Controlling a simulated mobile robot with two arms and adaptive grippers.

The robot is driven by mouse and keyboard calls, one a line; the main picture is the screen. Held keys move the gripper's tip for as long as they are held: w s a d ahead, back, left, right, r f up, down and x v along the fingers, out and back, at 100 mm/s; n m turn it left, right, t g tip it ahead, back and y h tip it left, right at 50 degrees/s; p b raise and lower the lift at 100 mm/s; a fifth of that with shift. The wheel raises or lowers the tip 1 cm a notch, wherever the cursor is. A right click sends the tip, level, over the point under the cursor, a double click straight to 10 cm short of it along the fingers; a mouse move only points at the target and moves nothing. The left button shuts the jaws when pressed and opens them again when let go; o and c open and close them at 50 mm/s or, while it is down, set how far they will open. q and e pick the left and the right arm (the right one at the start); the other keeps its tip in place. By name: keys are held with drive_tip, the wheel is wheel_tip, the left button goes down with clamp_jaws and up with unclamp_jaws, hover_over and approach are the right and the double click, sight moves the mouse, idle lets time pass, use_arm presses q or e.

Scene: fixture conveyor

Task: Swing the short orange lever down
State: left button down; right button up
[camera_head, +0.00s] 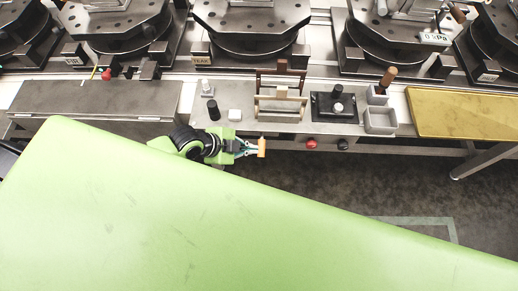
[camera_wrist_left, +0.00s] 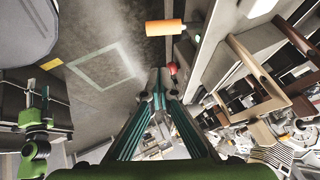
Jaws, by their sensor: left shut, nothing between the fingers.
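The short orange lever (camera_head: 262,148) is at the front edge of the workbench, near the tips of my left gripper (camera_head: 250,148). In the left wrist view the orange lever (camera_wrist_left: 165,27) lies crosswise, beyond the fingertips of my left gripper (camera_wrist_left: 160,76), with a visible gap in the picture. Its right end points toward the bench front. My left gripper is shut and empty. Whether it touches the lever cannot be told from the head view. My right gripper does not show in the head view.
A red knob (camera_head: 311,143) and a black knob (camera_head: 343,144) sit on the bench front, right of the lever. A wooden rack (camera_head: 281,105), a black fixture (camera_head: 335,105) and grey bins (camera_head: 380,121) stand on the bench (camera_head: 236,128). Open floor (camera_head: 390,180) lies in front.

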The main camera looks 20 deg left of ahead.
use_arm(q)
hover_over(259, 155)
drive_tip(key=s+d, duration=0.1)
wheel_tip(259, 155, down, 4)
drive_tip(key=f, duration=0.3)
drive_tip(key=shift+w+a+f, duration=0.1)
drive_tip(key=shift+w+a, duration=0.25)
drive_tip(key=shift+w, duration=0.05)
drive_tip(key=shift+w+a+f, duration=0.15)
drive_tip(key=shift+a+f, duration=0.05)
drive_tip(key=shift+f, duration=0.3)
